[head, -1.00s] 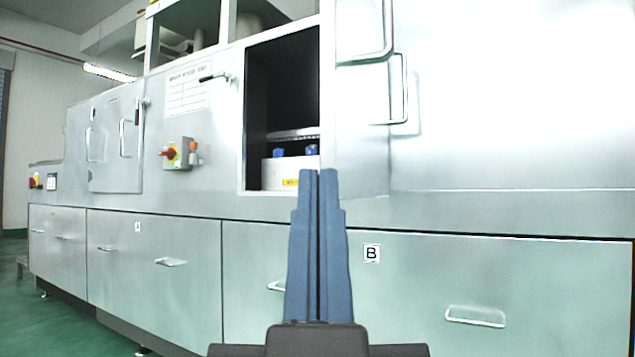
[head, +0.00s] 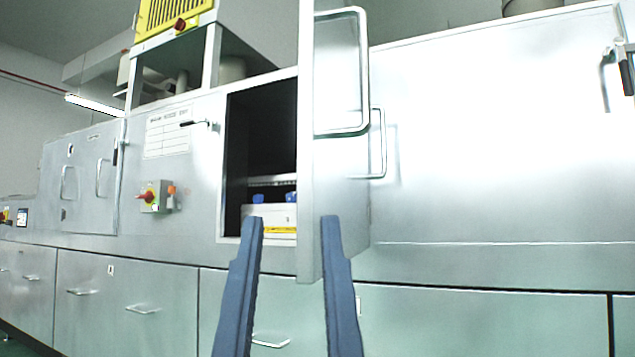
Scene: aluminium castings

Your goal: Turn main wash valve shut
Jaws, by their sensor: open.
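My gripper (head: 291,222) is open and empty, its two blue fingers spread in front of the machine. Between and beyond them is an open compartment (head: 262,135) with a dark interior. Low inside it sit two small blue parts (head: 257,198) on a pale block (head: 270,213) with a yellow strip. I cannot tell whether either is the main wash valve.
The compartment's open door (head: 340,170) sticks out toward me just right of the opening, near my right finger. A row of drawers with handles (head: 143,309) runs below. A yellow slatted unit (head: 170,14) is on top.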

